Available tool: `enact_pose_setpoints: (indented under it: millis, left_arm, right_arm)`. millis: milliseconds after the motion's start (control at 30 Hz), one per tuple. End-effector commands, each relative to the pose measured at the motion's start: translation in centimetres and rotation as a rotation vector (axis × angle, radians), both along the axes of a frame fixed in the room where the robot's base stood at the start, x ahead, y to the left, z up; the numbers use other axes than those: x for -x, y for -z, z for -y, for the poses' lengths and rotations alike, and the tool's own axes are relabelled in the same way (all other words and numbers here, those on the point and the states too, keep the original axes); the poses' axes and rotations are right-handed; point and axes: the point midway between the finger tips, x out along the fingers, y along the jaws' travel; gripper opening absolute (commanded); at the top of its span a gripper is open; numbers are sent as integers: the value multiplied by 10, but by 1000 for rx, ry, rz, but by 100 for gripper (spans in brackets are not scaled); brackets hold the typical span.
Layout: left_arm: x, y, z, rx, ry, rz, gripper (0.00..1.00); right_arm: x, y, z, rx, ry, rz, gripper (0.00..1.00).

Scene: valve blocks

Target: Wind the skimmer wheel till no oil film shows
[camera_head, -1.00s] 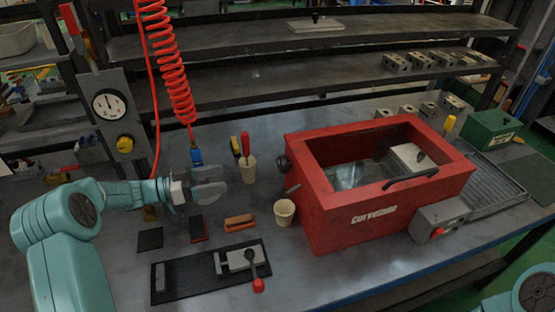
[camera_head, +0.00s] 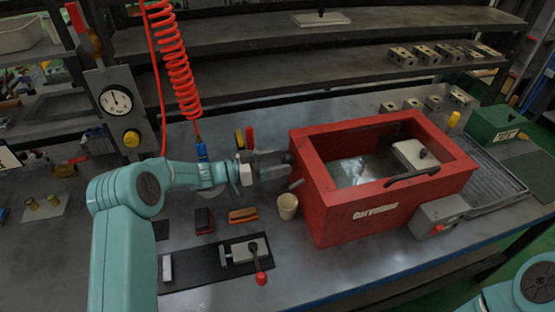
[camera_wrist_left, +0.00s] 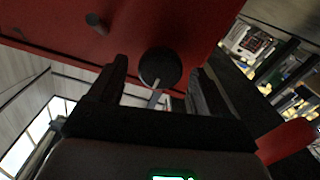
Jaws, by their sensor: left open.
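The red tank (camera_head: 345,215) stands on the bench, right of centre. A shiny surface (camera_head: 352,172) shows inside it; I cannot tell how much oil film lies there. The skimmer wheel, a round black knob (camera_wrist_left: 160,67) on the tank's left wall, lies between the fingers of my left gripper (camera_wrist_left: 158,84) in the left wrist view. In the head view my left gripper (camera_head: 274,164) reaches the tank's left side and largely hides the knob. It is open around the knob, with gaps beside it. My right gripper is out of view; only part of that arm shows.
A grey stub (camera_head: 296,184) juts from the tank's left wall, above a cream cup (camera_head: 287,206). A red coiled hose (camera_head: 178,75) hangs behind my left arm. A clamp with a red-knobbed lever (camera_head: 245,252) lies in front. A grey switch box (camera_head: 438,215) sits at the tank's front right.

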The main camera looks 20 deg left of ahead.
Motion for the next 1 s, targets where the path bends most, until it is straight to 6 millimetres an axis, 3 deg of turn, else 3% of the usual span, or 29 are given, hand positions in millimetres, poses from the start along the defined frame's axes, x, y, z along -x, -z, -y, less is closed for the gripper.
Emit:
enact_pose_setpoints:
  millis: [300,500,767,1000]
  left_arm:
    - [-3,1,3,1,0,-1,78]
    - [-3,0,3,1,0,-1,22]
    - [-3,2,3,-10,0,15,23]
    - [-3,5,2,-72,0,107,23]
  right_arm:
    - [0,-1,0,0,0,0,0]
    - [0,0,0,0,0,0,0]
    - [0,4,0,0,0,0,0]
    - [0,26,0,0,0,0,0]
